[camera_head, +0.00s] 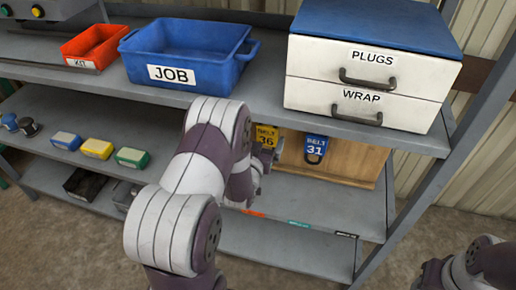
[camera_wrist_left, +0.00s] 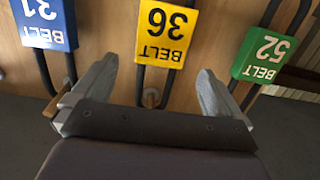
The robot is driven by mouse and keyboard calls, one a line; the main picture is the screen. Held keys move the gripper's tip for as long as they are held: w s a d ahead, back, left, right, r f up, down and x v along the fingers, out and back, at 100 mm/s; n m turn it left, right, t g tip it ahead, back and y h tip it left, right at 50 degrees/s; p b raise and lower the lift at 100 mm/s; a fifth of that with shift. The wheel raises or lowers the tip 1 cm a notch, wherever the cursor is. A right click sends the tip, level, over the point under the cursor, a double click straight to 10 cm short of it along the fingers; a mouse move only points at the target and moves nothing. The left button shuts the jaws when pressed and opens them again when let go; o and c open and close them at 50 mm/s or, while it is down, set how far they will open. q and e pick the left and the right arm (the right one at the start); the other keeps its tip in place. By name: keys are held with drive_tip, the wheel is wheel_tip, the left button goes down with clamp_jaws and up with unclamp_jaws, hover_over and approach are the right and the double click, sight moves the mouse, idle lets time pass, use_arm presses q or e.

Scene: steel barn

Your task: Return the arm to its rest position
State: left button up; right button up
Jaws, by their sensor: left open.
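My left arm reaches across the lower shelf to a wooden board (camera_head: 345,160) with hanging belts. My left gripper (camera_head: 270,154) is just in front of the board, partly hidden by its own arm. In the left wrist view, the left gripper (camera_wrist_left: 153,92) is open, with nothing held between its fingers. The yellow BELT 36 tag (camera_wrist_left: 167,32) appears upside down beyond the gap between them. The blue BELT 31 tag (camera_wrist_left: 45,22) and green BELT 52 tag (camera_wrist_left: 264,57) appear on either side. My right gripper is out of view; part of my right arm shows at lower right.
On the upper shelf stand a red bin (camera_head: 95,46), a blue JOB bin (camera_head: 190,50) and a white PLUGS and WRAP drawer unit (camera_head: 365,75). Small yellow (camera_head: 97,148) and green (camera_head: 133,157) boxes sit on the lower shelf. A shelf post (camera_head: 440,135) rises at right.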

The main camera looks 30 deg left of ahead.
use_arm(q)
drive_tip(key=f+v, duration=0.1)
drive_tip(key=v, duration=0.6)
drive_tip(key=shift+s+r, duration=0.4)
drive_tip(key=shift+r, duration=0.15)
drive_tip(key=s+d+f+g+h, duration=0.1)
drive_tip(key=s+f+g, duration=0.4)
drive_tip(key=f, duration=0.4)
drive_tip(key=s+d+r+m+g+h, duration=0.1)
drive_tip(key=s+d+r+g, duration=0.3)
drive_tip(key=s+g, duration=0.2)
drive_tip(key=s+d+r+m+g+h, duration=0.1)
drive_tip(key=s+d+r+g+h, duration=0.1)
drive_tip(key=s+d+r+g, duration=0.25)
wheel_tip(320, 180, up, 17)
drive_tip(key=w+d+p, duration=0.1)
drive_tip(key=p, duration=1.4)
drive_tip(key=shift+d+m+t, duration=0.2)
drive_tip(key=shift+m+t, duration=0.15)
drive_tip(key=shift+m, duration=0.05)
